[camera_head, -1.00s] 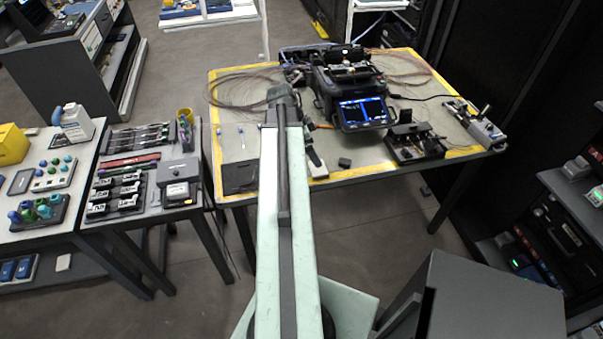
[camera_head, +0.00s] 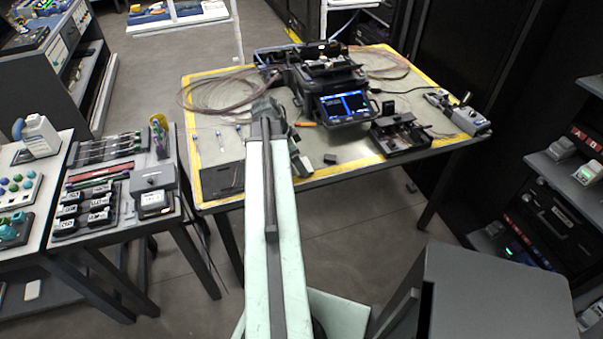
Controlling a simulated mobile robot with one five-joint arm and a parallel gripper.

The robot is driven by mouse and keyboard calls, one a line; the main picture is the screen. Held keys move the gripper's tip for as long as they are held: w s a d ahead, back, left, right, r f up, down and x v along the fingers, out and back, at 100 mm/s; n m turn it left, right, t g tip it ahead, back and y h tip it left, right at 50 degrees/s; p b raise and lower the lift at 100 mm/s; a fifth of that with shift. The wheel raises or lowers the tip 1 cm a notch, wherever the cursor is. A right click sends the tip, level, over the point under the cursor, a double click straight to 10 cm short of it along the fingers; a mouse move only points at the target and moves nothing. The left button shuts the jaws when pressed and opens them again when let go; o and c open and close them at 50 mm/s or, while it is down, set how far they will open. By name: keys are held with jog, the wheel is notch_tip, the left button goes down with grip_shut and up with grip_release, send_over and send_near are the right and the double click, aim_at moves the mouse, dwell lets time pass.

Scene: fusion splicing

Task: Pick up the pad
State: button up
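A flat dark square pad (camera_head: 222,180) lies on the front left corner of the yellow-edged table (camera_head: 355,150), left of my arm. A small dark block (camera_head: 330,158) lies near the front edge, right of my arm; I cannot tell which of the two is the task's pad. My gripper (camera_head: 268,108) is at the far end of my pale green arm, over the left half of the table. The arm's own links hide its fingers, so its opening and any contact are unclear.
A black splicer with a lit screen (camera_head: 347,106) stands behind. A dark open fixture (camera_head: 402,136) and a grey tool (camera_head: 460,112) are at right. A grey and black handheld tool (camera_head: 299,160) lies beside my arm. A side table (camera_head: 122,215) holds trays; a grey cabinet (camera_head: 490,290) is front right.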

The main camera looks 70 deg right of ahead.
jog(key=shift+b+x, duration=0.35)
jog(key=shift+x, duration=0.7)
jog(key=shift+r, duration=0.15)
jog(key=c, duration=1)
notch_tip(320, 180, up, 10)
jog(key=p, duration=1)
